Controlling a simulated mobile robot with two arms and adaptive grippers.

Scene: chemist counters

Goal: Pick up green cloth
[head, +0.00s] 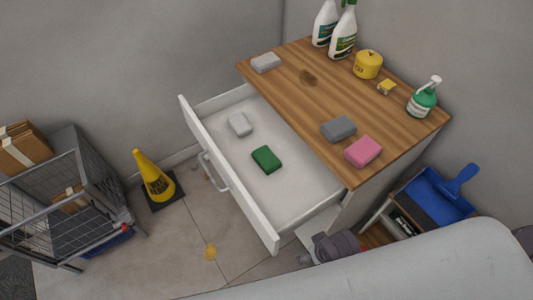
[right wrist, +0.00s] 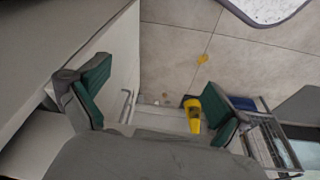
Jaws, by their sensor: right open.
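The green cloth (head: 266,159), a small folded block, lies on the floor of the open white drawer (head: 305,186), near its middle. A whitish folded cloth (head: 240,124) lies behind it, toward the upper left of the drawer. My right gripper (right wrist: 157,103) is open in the right wrist view, its green-padded fingers wide apart with nothing between them. The drawer handle (right wrist: 126,105) shows beyond the fingers. The green cloth is not visible in that view. My left gripper is in neither view.
The wooden counter top (head: 290,90) holds spray bottles (head: 343,32), a yellow pot (head: 368,64), a pump bottle (head: 422,98), and grey (head: 338,129) and pink (head: 363,151) cloths. A yellow cone (head: 153,178) and wire cart (head: 75,200) stand left. A blue dustpan (head: 435,195) is right.

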